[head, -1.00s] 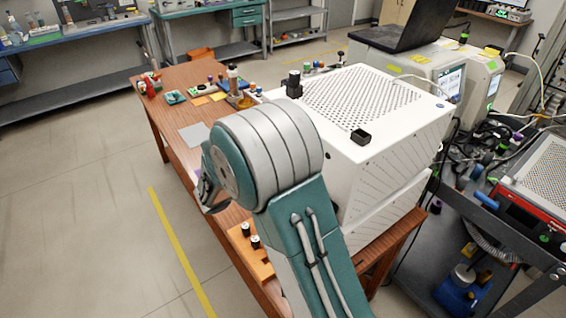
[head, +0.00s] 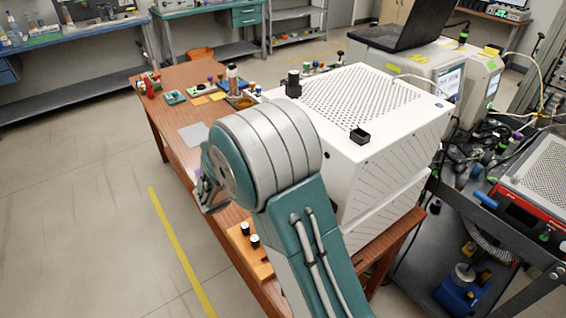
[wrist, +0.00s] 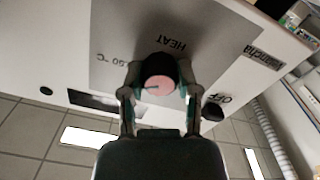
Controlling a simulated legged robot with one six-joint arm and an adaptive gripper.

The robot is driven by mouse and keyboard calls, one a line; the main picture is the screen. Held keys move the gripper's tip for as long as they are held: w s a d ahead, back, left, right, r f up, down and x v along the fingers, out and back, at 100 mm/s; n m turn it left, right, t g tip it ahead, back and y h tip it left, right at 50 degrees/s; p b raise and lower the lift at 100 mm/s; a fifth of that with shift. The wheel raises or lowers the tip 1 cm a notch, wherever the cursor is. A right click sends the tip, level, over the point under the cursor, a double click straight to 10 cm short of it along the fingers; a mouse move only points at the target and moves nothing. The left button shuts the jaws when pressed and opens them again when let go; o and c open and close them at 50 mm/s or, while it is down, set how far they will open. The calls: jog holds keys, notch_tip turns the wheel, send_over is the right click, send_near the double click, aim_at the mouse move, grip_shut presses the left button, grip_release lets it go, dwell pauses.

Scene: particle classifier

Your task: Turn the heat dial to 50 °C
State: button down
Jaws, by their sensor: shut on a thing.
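The heat dial (wrist: 158,82) shows in the wrist view as a round knob with a black side and a pink face. A short dark mark on the face points toward the left of the picture. My gripper (wrist: 158,84) has one finger on each side of the dial and is shut on it. The panel (wrist: 125,28) carries upside-down print: "HEAT" above the dial, "50 °C" to the left and "OFF" to the right. In the head view my arm hides the dial and the gripping point.
A dark knob (wrist: 212,109) sits right of my gripper. Small items crowd the table's far end. Open floor (head: 80,200) lies left.

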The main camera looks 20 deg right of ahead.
jog(key=n, duration=0.6)
jog(key=shift+w+a+n, duration=0.1)
jog(key=shift+n, duration=0.2)
jog(key=n, duration=1.2)
jog(key=shift+n, duration=0.4)
jog(key=n, duration=0.6)
jog(key=shift+f, duration=0.1)
jog(key=shift+c, duration=1.7)
grip_release()
jog(key=shift+a, duration=0.1)
